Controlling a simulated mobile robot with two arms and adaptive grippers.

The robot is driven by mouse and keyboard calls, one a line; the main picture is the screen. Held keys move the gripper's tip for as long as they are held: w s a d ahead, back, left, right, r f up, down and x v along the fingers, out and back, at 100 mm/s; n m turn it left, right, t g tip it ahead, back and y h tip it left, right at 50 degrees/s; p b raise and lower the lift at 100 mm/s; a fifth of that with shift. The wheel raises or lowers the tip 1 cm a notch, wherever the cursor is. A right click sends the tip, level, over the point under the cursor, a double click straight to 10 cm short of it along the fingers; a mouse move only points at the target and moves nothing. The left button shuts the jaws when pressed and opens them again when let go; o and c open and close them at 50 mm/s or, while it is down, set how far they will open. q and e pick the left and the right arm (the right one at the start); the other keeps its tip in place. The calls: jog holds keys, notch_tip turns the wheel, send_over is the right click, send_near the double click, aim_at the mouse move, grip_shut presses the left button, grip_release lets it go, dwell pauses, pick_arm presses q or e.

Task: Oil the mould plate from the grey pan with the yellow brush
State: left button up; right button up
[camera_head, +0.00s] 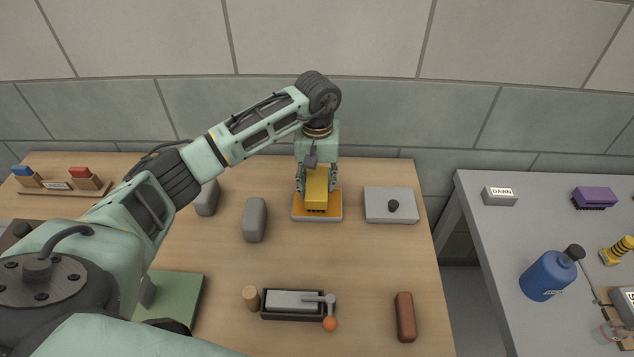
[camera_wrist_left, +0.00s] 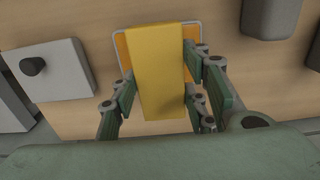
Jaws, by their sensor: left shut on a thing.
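My left gripper (camera_head: 317,181) is shut on the yellow brush (camera_head: 316,189), which points down over the grey pan (camera_head: 298,217). The pan is shallow, with a pale rim and an amber surface. The bristle end is at the pan's near half; whether it touches the amber surface is hard to tell. In the left wrist view, the yellow brush (camera_wrist_left: 158,70) sits between the fingers and hides much of the pan (camera_wrist_left: 119,50). A pale grey plate with a black knob (camera_head: 378,208) lies right of the pan; I cannot tell if it is the mould plate. My right gripper is not in view.
A dark tray (camera_head: 293,314) with a grey slab and an orange-tipped lever lies in front, beside a wooden cylinder (camera_head: 251,297). A brown bar (camera_head: 405,317) lies right. Grey blocks (camera_head: 255,220) stand left of the pan. A gap separates the grey table (camera_head: 480,245).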

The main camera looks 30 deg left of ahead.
aim_at(317, 183)
pick_arm(q)
jog(key=shift+r+p, duration=0.95)
jog(key=shift+r, duration=1.6)
